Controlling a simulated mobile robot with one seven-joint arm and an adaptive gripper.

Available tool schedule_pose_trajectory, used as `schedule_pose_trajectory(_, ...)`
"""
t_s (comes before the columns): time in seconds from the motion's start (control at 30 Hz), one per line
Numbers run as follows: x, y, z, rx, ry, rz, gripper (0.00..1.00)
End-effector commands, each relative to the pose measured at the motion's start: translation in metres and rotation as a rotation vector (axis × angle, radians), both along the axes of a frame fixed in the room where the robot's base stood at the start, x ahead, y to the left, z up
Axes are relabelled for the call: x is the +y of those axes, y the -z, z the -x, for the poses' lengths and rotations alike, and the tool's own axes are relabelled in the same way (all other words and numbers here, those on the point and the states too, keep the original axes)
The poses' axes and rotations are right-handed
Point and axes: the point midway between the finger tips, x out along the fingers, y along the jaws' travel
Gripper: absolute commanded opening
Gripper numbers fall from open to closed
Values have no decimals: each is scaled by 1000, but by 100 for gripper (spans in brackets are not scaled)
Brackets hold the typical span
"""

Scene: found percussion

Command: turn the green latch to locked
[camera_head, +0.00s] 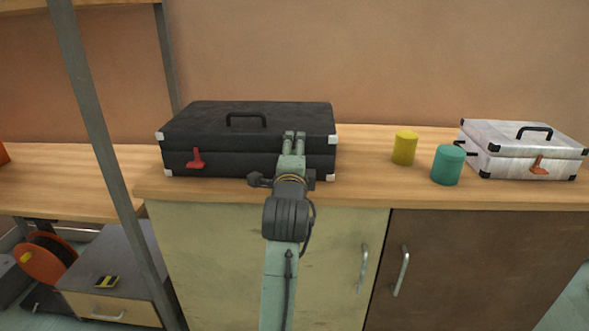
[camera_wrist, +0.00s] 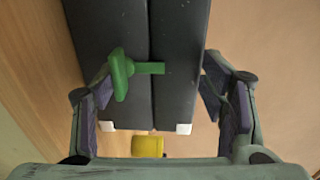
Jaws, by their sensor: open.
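The black case (camera_head: 195,130) stands closed on the wooden counter. The green latch (camera_wrist: 121,74) sits on its front in the wrist view. A rounded handle is on the left and a flat bar (camera_wrist: 150,68) reaches right across the seam between the case halves (camera_wrist: 175,40). In the head view my gripper (camera_head: 294,135) is in front of the right part of the case and hides the green latch. In the wrist view my gripper (camera_wrist: 160,104) is open and empty, its fingers spread apart, with the latch ahead between them and not visibly touched.
A red latch (camera_head: 196,160) is on the case's left front. A yellow cylinder (camera_head: 404,148), a teal cylinder (camera_head: 447,165) and a white case (camera_head: 505,161) stand to the right on the counter (camera_head: 375,183). A grey post (camera_head: 108,160) rises at left.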

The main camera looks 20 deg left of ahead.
Motion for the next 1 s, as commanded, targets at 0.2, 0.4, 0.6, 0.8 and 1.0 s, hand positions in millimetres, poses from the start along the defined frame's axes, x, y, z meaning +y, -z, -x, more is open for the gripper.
schedule_pose_trajectory(0.2, -1, -60, 7, -58, -4, -28, 71)
schedule_pose_trajectory(0.4, 1, -69, 8, -56, -7, -26, 78)
schedule_pose_trajectory(0.6, 2, -70, 8, -56, -10, -26, 78)
schedule_pose_trajectory(0.8, 5, -38, 3, 21, -10, 9, 70)
schedule_pose_trajectory(1.0, 1, -38, 17, 20, -10, 8, 64)
